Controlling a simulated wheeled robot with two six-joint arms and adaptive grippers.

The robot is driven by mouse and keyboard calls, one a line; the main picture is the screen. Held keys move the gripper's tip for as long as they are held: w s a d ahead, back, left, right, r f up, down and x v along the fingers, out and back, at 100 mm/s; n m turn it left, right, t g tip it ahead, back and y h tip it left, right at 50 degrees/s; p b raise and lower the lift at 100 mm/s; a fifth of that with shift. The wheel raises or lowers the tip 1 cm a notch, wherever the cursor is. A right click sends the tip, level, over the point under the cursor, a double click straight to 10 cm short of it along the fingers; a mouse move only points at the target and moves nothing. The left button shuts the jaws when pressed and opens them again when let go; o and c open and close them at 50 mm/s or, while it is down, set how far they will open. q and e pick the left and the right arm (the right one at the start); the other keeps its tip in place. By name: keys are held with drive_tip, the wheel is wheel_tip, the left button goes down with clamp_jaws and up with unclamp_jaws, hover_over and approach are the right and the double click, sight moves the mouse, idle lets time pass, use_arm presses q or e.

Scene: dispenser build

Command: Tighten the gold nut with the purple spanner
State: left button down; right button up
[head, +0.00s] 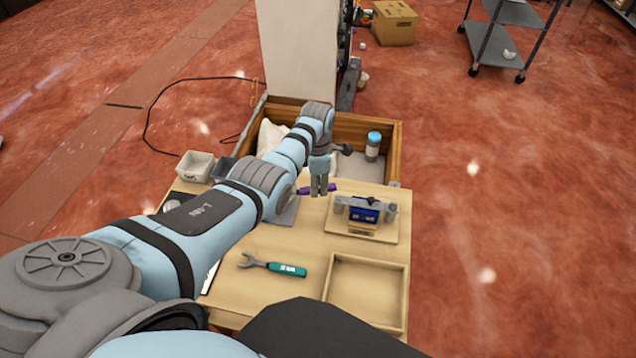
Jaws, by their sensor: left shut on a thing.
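My left gripper (319,190) points down over the back of the wooden table and is shut on the purple spanner (333,187). Purple shows on both sides of the fingers; the spanner's jaw end is hard to make out. Just right of the gripper, a grey and blue fixture (365,214) stands on a wooden board (385,236). The spanner appears apart from this fixture. I cannot make out the gold nut at this size. My right gripper is not in view.
A teal-handled spanner (287,269) lies on the table. An empty wooden tray (328,283) is at the front right. Behind the table, a wooden crate (390,137) holds a blue-capped bottle (373,146). A small white bin (195,166) is at the back left.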

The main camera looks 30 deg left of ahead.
use_arm(q)
drive_tip(key=shift+f+b, duration=0.75)
drive_tip(key=shift+f, duration=0.3)
drive_tip(key=shift+s+d+r+m+p, duration=0.2)
drive_tip(key=shift+s+m+p, duration=0.1)
drive_tip(key=shift+p, duration=0.4)
drive_tip(key=s+d+m+p, duration=0.1)
drive_tip(key=p, duration=0.2)
drive_tip(key=shift+s+f+m, duration=0.1)
drive_tip(key=shift+s+m, duration=0.05)
drive_tip(key=shift+m, duration=0.15)
idle(0.4)
